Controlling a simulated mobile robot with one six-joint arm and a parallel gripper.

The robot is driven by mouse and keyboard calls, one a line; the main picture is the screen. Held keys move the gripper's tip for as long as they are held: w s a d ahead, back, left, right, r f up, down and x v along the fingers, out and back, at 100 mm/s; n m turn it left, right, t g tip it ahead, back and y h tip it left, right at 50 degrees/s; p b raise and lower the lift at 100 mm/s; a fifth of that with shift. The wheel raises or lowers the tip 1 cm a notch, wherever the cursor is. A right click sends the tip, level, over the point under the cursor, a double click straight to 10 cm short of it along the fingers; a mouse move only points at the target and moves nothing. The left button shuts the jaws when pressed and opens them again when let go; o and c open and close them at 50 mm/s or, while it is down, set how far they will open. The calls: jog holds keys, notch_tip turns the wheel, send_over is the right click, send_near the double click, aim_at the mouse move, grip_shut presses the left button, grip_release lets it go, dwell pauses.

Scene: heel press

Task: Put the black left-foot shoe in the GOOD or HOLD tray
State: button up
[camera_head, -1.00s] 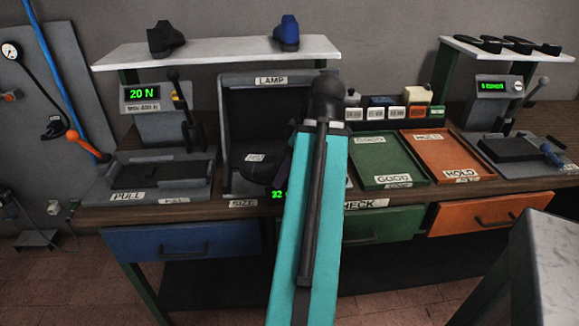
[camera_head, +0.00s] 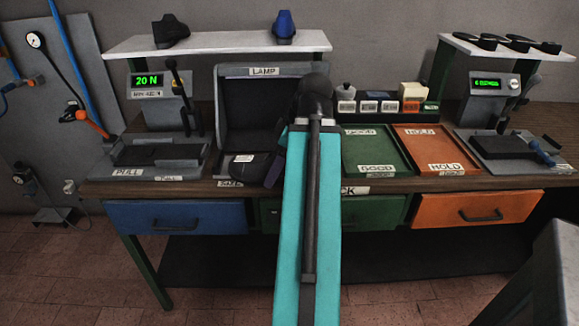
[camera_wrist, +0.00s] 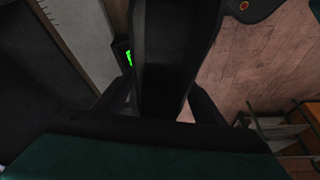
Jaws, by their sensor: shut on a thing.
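My gripper (camera_head: 275,168) is shut on this shoe and mostly covered by the arm. In the wrist view the dark shoe (camera_wrist: 165,60) sits between the two fingers of my gripper (camera_wrist: 160,100). I cannot tell whether the shoe touches the bench. The green GOOD tray (camera_head: 372,152) lies right of my arm, and the orange HOLD tray (camera_head: 418,150) is beside it. Both look empty.
The LAMP booth (camera_head: 222,120) has raised walls behind the shoe. A block rack (camera_head: 372,118) stands behind the trays. The PULL fixture (camera_head: 158,155) is left and another device (camera_head: 500,145) right. A shelf above carries a black shoe (camera_head: 171,32) and a blue shoe (camera_head: 284,27).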

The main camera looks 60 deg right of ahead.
jog(key=w+a+f+m, duration=0.1)
jog(key=w+a+m, duration=0.1)
jog(key=w+a, duration=1.4)
jog(key=w+a+f+m+h, duration=0.1)
jog(key=w+a+f+m, duration=0.1)
jog(key=w+a, duration=1.4)
jog(key=a, duration=0.6)
jog(key=shift+w+f+h, duration=0.3)
jog(key=shift+s, duration=0.2)
